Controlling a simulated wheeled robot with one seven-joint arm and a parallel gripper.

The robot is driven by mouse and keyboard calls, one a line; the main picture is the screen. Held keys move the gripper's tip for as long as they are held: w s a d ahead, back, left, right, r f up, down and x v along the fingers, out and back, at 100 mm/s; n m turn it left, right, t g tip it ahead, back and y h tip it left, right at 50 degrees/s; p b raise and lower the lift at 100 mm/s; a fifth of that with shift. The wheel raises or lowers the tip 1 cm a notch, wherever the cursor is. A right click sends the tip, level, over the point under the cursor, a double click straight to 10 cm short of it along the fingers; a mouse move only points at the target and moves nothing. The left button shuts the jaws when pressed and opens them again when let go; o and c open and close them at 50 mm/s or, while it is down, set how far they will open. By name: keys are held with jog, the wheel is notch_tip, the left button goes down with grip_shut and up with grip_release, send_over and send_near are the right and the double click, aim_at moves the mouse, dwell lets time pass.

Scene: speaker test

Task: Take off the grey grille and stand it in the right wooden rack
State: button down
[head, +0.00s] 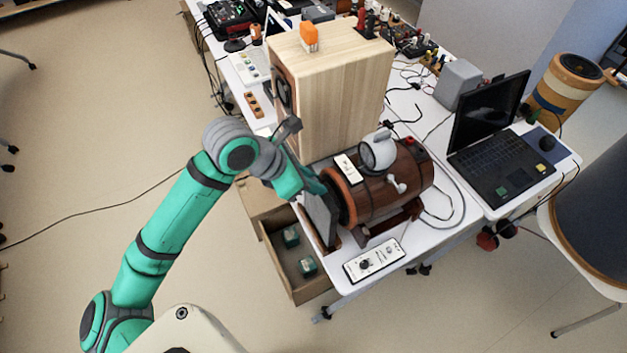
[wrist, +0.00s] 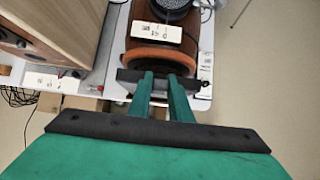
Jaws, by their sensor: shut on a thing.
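The grey grille (head: 319,217) is a flat dark panel standing upright at the left end of the wooden barrel-shaped speaker (head: 386,184). In the wrist view the grille (wrist: 128,75) shows edge-on, close in front of the speaker's orange-brown rim (wrist: 160,58). I cannot tell whether it touches the rim. My gripper (head: 322,190) is shut on the grille's upper part; its green fingers (wrist: 161,80) reach the panel's edge in the wrist view. A brown wooden piece (head: 336,240) shows at the grille's foot; I cannot tell whether it is a rack.
A tall pale wooden speaker box (head: 335,85) stands behind my gripper. An open drawer (head: 283,262) with small green boxes lies below the table edge. A white control panel (head: 374,260) lies at the front. A laptop (head: 500,165) stands at the right.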

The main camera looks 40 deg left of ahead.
jog(key=shift+f, duration=0.8)
dwell(1.0)
jog(key=c, duration=1.5)
grip_release()
jog(key=shift+c, duration=0.2)
jog(key=v, duration=1.1)
jog(key=shift+d, duration=0.1)
